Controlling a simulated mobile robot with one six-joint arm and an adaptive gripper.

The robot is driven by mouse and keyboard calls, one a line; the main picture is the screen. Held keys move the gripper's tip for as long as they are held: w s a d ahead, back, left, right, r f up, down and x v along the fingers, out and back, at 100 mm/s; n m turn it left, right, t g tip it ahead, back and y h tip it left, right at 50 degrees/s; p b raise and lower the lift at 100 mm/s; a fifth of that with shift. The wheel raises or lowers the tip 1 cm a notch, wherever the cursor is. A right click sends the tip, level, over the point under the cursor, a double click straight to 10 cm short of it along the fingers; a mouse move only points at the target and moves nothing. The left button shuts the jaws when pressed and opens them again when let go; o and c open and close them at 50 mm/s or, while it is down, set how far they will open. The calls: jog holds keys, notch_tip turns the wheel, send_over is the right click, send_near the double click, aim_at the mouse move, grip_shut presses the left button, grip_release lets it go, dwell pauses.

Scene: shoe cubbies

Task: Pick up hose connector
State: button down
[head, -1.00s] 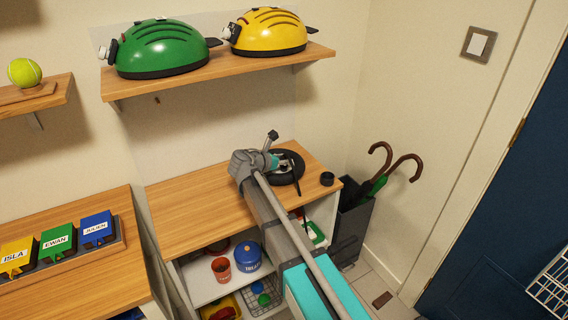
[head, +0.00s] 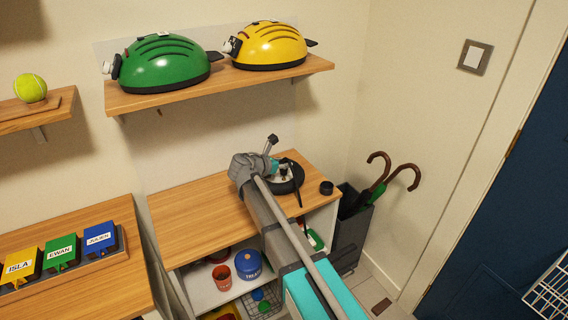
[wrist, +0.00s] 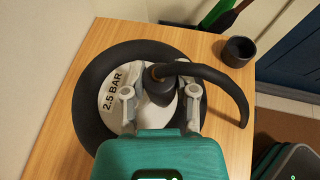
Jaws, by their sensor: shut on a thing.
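The hose connector (wrist: 158,92) is a dark piece with a brownish collar, where a thick black hose (wrist: 222,80) curves off to the right and down. It is over a black ring-shaped wheel (wrist: 88,118) with a pale centre marked "2.5 BAR". In the wrist view my gripper (wrist: 160,93) has one finger on each side of the connector and is shut on it. The connector's lower part is hidden by my gripper's body. In the head view my gripper (head: 279,167) is over the wheel (head: 297,182), and the connector is too small to make out.
A small black cup (head: 326,188) stands right of the wheel on the wooden cabinet top (head: 205,212); the top's left side is clear. An umbrella bin (head: 350,235) stands to the right.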

jog(key=s+d+r+p, duration=0.3)
jog(key=s+r+p, duration=0.6)
jog(key=s, duration=0.4)
jog(key=shift+s+r+p, duration=0.4)
jog(key=shift+r, duration=0.35)
